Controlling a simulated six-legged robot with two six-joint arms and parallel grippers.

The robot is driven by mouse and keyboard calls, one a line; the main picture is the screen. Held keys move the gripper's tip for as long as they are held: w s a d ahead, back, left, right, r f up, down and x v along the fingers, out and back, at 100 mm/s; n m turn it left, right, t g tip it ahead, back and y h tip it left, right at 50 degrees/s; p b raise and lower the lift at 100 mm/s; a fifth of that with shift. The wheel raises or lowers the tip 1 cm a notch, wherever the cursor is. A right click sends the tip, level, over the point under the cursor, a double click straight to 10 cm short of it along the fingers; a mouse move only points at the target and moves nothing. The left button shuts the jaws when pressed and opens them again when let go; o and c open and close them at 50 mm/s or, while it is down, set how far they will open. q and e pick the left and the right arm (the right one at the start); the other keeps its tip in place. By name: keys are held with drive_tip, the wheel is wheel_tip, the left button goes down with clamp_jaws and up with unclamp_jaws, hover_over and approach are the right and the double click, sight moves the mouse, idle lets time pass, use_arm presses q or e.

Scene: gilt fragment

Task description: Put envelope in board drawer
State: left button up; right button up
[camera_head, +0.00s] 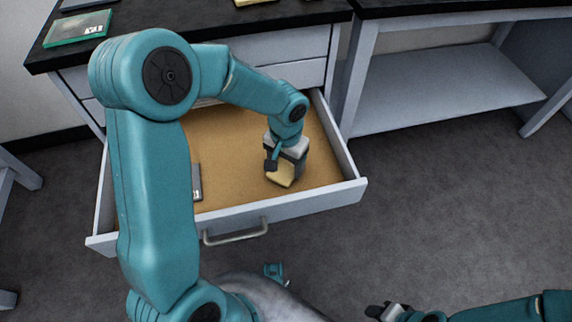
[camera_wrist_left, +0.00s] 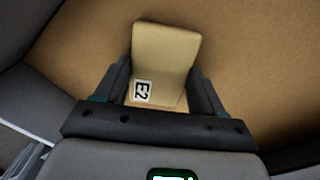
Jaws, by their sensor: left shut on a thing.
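The board drawer (camera_head: 235,182) is pulled out below the dark counter, with a brown bottom and pale grey walls. My left gripper (camera_head: 281,174) is inside the drawer's outline, in its right half. It is shut on a tan envelope (camera_head: 287,179), which is partly hidden by the gripper in the head view. In the left wrist view the envelope (camera_wrist_left: 168,55) is between the two dark fingers and bears a white label reading E2. I cannot tell whether the envelope touches the drawer bottom. My right gripper (camera_head: 384,311) is low at the bottom edge, away from the drawer; its jaws are unclear.
A dark flat item (camera_head: 196,182) lies in the drawer, partly behind my left arm. A teal-edged case (camera_head: 78,29) lies on the counter (camera_head: 140,14) at the upper left. A grey shelf (camera_head: 440,88) is at the right. The floor right of the drawer is clear.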

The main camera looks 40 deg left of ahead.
sight(286, 167)
use_arm(q)
drive_tip(key=shift+f, duration=0.1)
drive_tip(key=shift+f, duration=0.15)
drive_tip(key=o, duration=1)
drive_tip(key=shift+r+p, duration=0.3)
drive_tip(key=shift+r, duration=0.2)
wheel_tip(286, 167, up, 11)
drive_tip(key=p, duration=0.3)
drive_tip(key=shift+r+p, duration=0.2)
drive_tip(key=shift+p, duration=0.1)
